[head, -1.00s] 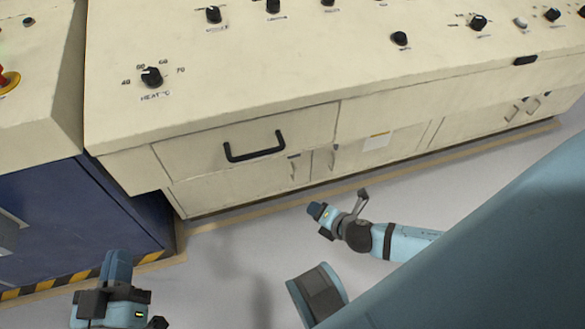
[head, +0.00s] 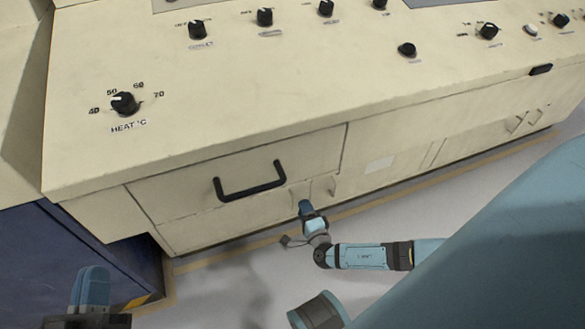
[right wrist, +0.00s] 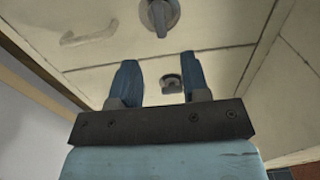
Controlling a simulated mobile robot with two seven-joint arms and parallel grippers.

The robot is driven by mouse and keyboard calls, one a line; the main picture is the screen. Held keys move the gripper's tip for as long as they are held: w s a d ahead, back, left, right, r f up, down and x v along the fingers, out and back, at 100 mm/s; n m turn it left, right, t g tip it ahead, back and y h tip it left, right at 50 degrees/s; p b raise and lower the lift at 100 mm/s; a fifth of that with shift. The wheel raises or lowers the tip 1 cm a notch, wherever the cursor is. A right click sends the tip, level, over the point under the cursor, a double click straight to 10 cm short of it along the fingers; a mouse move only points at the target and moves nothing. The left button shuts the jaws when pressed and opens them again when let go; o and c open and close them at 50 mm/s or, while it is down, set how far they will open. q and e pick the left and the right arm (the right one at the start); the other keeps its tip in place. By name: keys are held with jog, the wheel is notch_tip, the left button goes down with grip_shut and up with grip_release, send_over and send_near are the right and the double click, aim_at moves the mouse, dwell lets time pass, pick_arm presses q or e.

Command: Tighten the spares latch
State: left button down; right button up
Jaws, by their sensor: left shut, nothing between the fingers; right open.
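In the right wrist view a round grey turn latch with a bar-shaped grip (right wrist: 159,14) sits on the cream cabinet front at the top. A smaller round dark fitting (right wrist: 172,83) shows between my fingers. I cannot read a label on either, so I cannot tell which belongs to spares. My right gripper (right wrist: 160,68) is open and empty, facing this panel; the gap to it is unclear. In the head view my right gripper (head: 305,207) is at the low cabinet doors and hides part of them. My left gripper (head: 92,284) is shut and empty at lower left.
A drawer with a black handle (head: 250,181) is above my right gripper. A pale door handle (right wrist: 90,28) shows in the wrist view. The sloped console top (head: 260,90) carries several knobs. A blue cabinet (head: 75,240) stands at left. Grey floor (head: 225,285) is clear in front.

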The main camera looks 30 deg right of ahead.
jog(key=b+x, duration=0.3)
jog(key=x, duration=0.7)
jog(key=shift+w+d, duration=0.1)
jog(key=shift+w, duration=0.1)
pick_arm(q)
jog(key=f, duration=0.1)
jog(key=f+g, duration=0.1)
jog(key=f, duration=0.1)
jog(key=f+g, duration=0.1)
jog(key=f, duration=0.1)
jog(key=shift+w+d+f, duration=0.15)
jog(key=shift+w+d, duration=0.05)
jog(key=shift+d, duration=0.05)
pick_arm(e)
grip_shut()
